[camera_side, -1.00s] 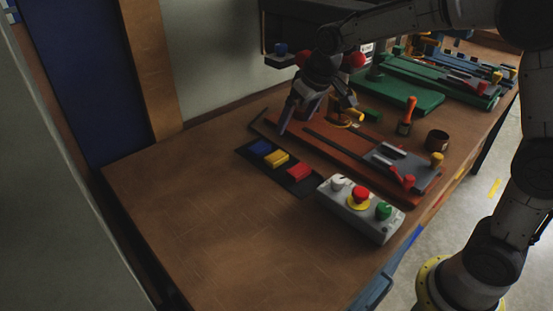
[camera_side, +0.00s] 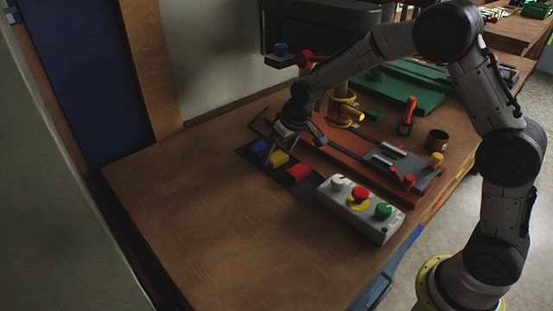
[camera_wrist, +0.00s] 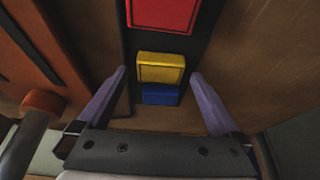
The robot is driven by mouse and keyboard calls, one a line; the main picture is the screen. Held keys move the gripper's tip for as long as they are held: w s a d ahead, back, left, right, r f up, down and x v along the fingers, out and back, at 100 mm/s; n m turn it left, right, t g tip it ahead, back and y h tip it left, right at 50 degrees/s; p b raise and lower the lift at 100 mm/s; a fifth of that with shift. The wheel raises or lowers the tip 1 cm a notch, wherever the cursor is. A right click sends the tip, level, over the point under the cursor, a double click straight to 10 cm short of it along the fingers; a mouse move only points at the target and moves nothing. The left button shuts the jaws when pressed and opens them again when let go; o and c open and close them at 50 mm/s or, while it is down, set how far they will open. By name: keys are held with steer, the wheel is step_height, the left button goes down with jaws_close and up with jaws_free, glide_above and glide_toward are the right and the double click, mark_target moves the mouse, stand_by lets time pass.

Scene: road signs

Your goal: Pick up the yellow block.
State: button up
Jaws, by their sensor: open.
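The yellow block (camera_side: 279,158) lies on a dark strip between a blue block (camera_side: 259,148) and a red block (camera_side: 299,172). In the wrist view the yellow block (camera_wrist: 161,68) is at the middle, with the blue block (camera_wrist: 161,94) just nearer the gripper and the red block (camera_wrist: 162,14) beyond. My gripper (camera_side: 294,146) is above the strip, close to the blue and yellow blocks in the side view. Its two fingers (camera_wrist: 157,76) are spread wide, one on each side of the blocks, with nothing held. Its height above the blocks is hard to tell.
A grey control box (camera_side: 360,209) with white, red and green knobs stands right of the strip. A reddish-brown board (camera_side: 340,154) with a grey clamp (camera_side: 404,166) lies behind. The front left of the wooden table (camera_side: 215,220) is clear.

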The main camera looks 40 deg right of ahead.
steer(key=shift+w+f, duration=0.25)
steer(key=shift+f, duration=0.3)
steer(key=c, duration=1.4)
steer(key=shift+r, duration=0.15)
